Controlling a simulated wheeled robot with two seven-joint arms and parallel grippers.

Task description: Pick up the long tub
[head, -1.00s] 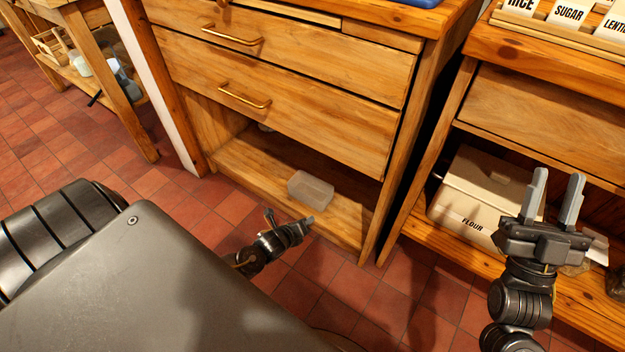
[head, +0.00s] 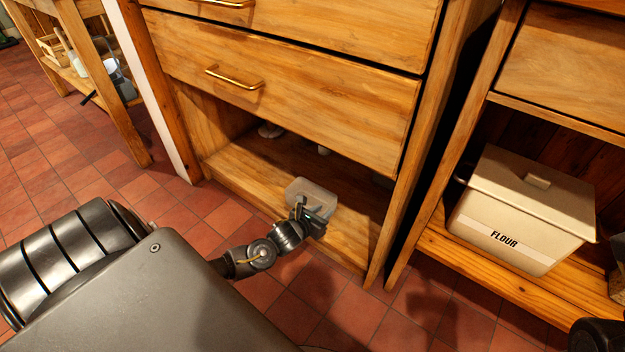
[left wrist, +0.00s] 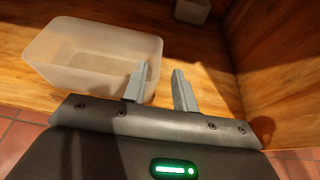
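The long tub (head: 312,190) is a translucent, whitish, open-topped rectangular container. It stands on the bottom shelf under the drawers, near the front edge. In the left wrist view the tub (left wrist: 70,75) fills the upper left and looks empty. My left gripper (head: 312,212) is at the tub's right, near side in the head view and hides part of it. In the left wrist view its two fingers (left wrist: 160,88) are apart; one overlaps the tub's right end, the other is beyond it. I cannot tell whether they touch it.
The wooden bottom shelf (head: 235,172) has a side wall close to my left gripper in the wrist view. A small pale box (left wrist: 193,10) stands farther back. The drawer (head: 290,85) hangs above. A flour bin (head: 520,205) stands on the right-hand shelf.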

